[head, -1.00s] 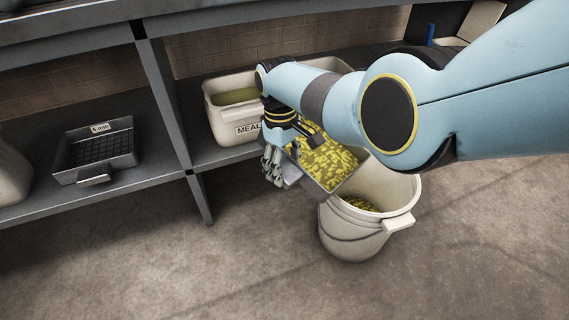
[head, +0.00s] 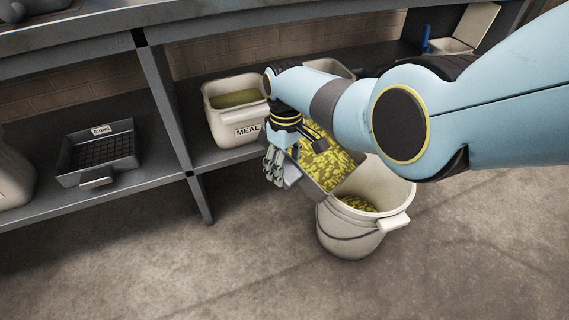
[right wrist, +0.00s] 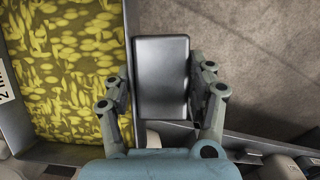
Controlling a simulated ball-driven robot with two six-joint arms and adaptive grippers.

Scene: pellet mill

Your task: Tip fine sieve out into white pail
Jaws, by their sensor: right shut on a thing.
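The fine sieve (head: 322,163) is a grey rectangular tray full of yellow-green pellets. My right gripper (head: 276,167) is shut on its handle at the left, and the handle (right wrist: 161,78) shows between the fingers in the right wrist view. In that view the pellets (right wrist: 75,65) lie left of the gripper (right wrist: 160,100), beside a partly cut label. The sieve is tilted, its right end over the rim of the white pail (head: 345,231). The pail stands on the floor with pellets (head: 358,203) inside. My left gripper is not in view.
A tub marked MEAL (head: 232,117) stands on the shelf behind the sieve. Another sieve (head: 98,155), marked 6 mm, lies on the shelf at left. A shelf post (head: 199,198) stands left of the gripper. The floor in front is clear.

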